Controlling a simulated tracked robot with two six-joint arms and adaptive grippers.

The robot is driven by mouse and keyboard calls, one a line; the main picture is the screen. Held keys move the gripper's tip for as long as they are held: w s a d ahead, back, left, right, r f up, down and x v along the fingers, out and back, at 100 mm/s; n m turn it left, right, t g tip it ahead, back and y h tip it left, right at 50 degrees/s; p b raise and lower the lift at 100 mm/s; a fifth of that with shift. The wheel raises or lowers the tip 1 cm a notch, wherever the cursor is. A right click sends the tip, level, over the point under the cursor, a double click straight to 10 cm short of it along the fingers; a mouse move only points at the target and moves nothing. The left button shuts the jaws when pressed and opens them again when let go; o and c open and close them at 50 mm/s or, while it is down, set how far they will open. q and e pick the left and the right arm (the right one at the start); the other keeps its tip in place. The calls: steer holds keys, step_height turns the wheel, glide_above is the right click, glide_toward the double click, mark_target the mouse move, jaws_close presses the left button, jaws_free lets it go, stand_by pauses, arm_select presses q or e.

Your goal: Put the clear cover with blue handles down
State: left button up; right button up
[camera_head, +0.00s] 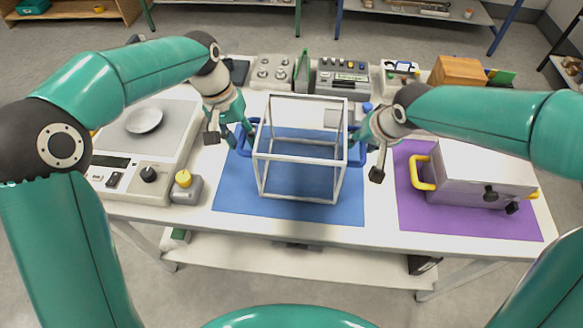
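The clear cover (297,160) is a box with a whitish frame, see-through sides and a blue handle on its left and right. It appears upright over the blue mat (232,195). I cannot tell whether its lower edge touches the mat. My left gripper (247,140) is at the left blue handle (238,151). My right gripper (362,142) is at the right blue handle (357,157). The fingers partly hide the handles, and their closure on them is too small to make out.
A scale (135,160) with a round pan stands left of the mat, beside a grey block with a yellow knob (185,187). A metal box with yellow handles (470,170) is on the purple mat (415,215) at right. Control boxes (342,77) line the back.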

steer(key=shift+s+r, duration=0.1)
steer(key=shift+r, duration=0.1)
arm_select(q)
step_height(320, 180, up, 11)
steer(key=a, duration=0.2)
arm_select(e)
steer(key=v, duration=1.1)
steer(key=shift+s+r, duration=0.15)
steer(key=shift+r, duration=0.05)
arm_select(q)
steer(key=shift+w+a+r, duration=0.1)
